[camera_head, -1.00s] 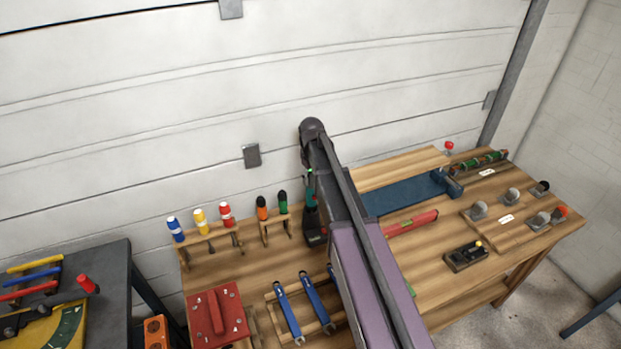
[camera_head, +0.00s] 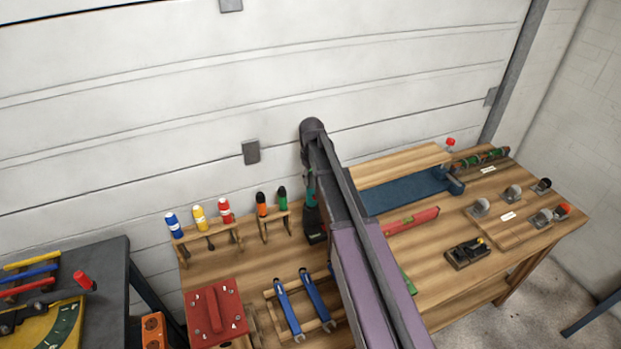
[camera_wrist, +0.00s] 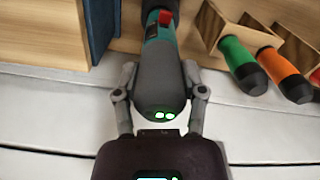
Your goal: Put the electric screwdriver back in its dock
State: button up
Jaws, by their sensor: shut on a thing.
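The electric screwdriver (camera_wrist: 160,75) is teal and dark grey with a red switch. In the wrist view it lies between the two fingers of my gripper (camera_wrist: 160,95), which is shut on it near its rounded end. In the head view the screwdriver (camera_head: 310,191) is mostly hidden behind my arm. It appears roughly upright above a dark block (camera_head: 315,226) on the bench, probably the dock. My arm hides the gripper's fingers in the head view. I cannot tell whether the screwdriver is seated in that block.
A wooden rack holds an orange (camera_head: 262,205) and a green screwdriver (camera_head: 283,199) close to the left. Blue wrenches (camera_head: 288,307) lie in front. The wall is close behind.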

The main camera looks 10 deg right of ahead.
aim_at(312, 187)
jog(key=shift+f+b, duration=0.5)
jog(key=shift+f, duration=0.25)
jog(key=shift+f+b, duration=0.8)
jog(key=shift+b, duration=0.15)
jog(key=shift+f+b, duration=0.5)
jog(key=shift+f, duration=0.05)
dwell(0.9)
jog(key=o, duration=1.3)
jog(key=shift+c, duration=0.2)
jog(key=shift+o, duration=0.4)
